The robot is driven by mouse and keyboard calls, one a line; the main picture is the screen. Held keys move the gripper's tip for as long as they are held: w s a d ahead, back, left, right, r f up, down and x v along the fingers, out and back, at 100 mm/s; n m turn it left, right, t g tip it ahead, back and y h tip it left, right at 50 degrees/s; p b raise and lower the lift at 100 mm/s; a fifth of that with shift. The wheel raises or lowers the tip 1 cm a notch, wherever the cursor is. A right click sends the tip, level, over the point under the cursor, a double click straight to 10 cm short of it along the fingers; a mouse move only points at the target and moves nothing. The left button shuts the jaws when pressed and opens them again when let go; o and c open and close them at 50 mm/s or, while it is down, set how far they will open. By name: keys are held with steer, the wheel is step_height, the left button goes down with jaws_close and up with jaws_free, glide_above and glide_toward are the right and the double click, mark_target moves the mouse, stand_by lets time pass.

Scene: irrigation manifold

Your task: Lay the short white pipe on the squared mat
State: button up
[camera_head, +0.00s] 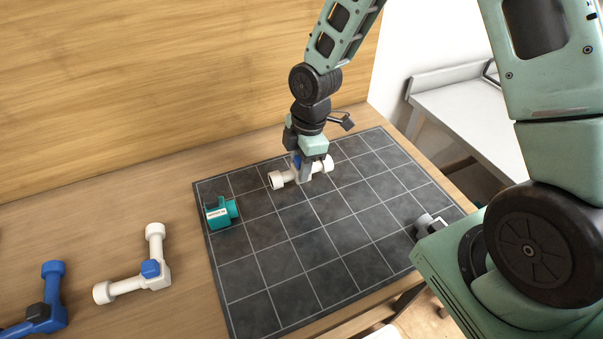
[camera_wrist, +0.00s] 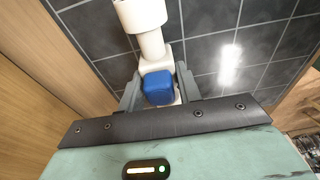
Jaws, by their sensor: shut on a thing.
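The short white pipe (camera_head: 283,179) has thick white end collars and a blue block at its middle. My gripper (camera_head: 301,168) points down and is shut on it at the blue block. In the wrist view the pipe (camera_wrist: 151,45) runs up from between the fingers, and the grey fingers of my gripper (camera_wrist: 160,92) stand on both sides of the blue block. The dark squared mat (camera_head: 325,239) lies under the pipe. The pipe is over the mat's back part, at or very near its surface; I cannot tell whether it touches. My gripper hides part of the pipe.
A teal fitting (camera_head: 218,213) sits on the mat's left edge and a grey fitting (camera_head: 424,224) at its right. A white elbow pipe (camera_head: 150,270) and a blue elbow pipe (camera_head: 50,290) lie on the wooden table left of the mat. The mat's middle is clear.

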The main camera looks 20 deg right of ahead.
steer(key=shift+f, duration=1.85)
steer(key=shift+f, duration=0.2)
steer(key=o, duration=1)
steer(key=shift+r, duration=0.1)
